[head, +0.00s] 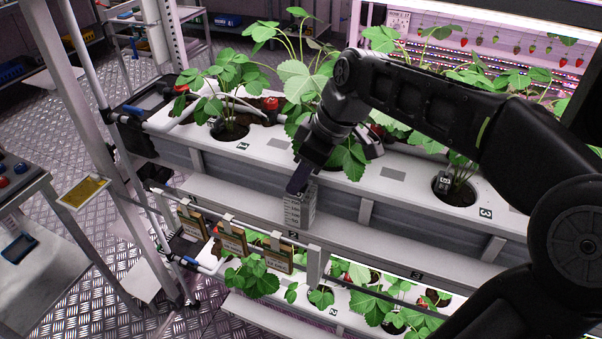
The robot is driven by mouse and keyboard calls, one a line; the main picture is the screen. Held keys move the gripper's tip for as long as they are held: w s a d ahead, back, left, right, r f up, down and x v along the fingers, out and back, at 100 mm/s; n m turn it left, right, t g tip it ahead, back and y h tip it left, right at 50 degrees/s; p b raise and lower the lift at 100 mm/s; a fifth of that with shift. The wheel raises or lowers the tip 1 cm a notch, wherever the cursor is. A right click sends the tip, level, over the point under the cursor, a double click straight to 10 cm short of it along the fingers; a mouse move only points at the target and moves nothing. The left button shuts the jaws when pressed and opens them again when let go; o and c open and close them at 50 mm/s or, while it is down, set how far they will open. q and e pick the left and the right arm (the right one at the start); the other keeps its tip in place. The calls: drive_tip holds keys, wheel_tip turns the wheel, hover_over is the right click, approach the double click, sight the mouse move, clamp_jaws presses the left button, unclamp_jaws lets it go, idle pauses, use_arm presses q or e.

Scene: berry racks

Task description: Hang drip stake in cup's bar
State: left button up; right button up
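A grey cup (298,212) with marked lines on its side stands at the front of the rack, below the upper white planter. I cannot make out its bar. My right gripper (335,168) is above and behind the cup, its fingers spread apart, with strawberry leaves showing between them. One dark fingertip reaches down close to the cup's top and partly covers it; I cannot tell whether they touch. No drip stake can be clearly made out. A small dark piece with a pale label (443,183) sits in a planter hole on the right. My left gripper is not in view.
The white upper planter (395,174) holds several strawberry plants (228,110). A front rail carries several hanging tags (232,241). A lower planter (262,312) with more plants lies beneath. A panel with buttons (15,172) stands at left. The metal floor (110,250) is open between.

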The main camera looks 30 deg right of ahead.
drive_tip(key=o, duration=0.6)
drive_tip(key=shift+c, duration=0.2)
drive_tip(key=shift+o, duration=0.3)
drive_tip(key=shift+o, duration=1.3)
drive_tip(key=shift+r, duration=0.1)
drive_tip(key=shift+d, duration=0.1)
drive_tip(key=shift+r, duration=0.15)
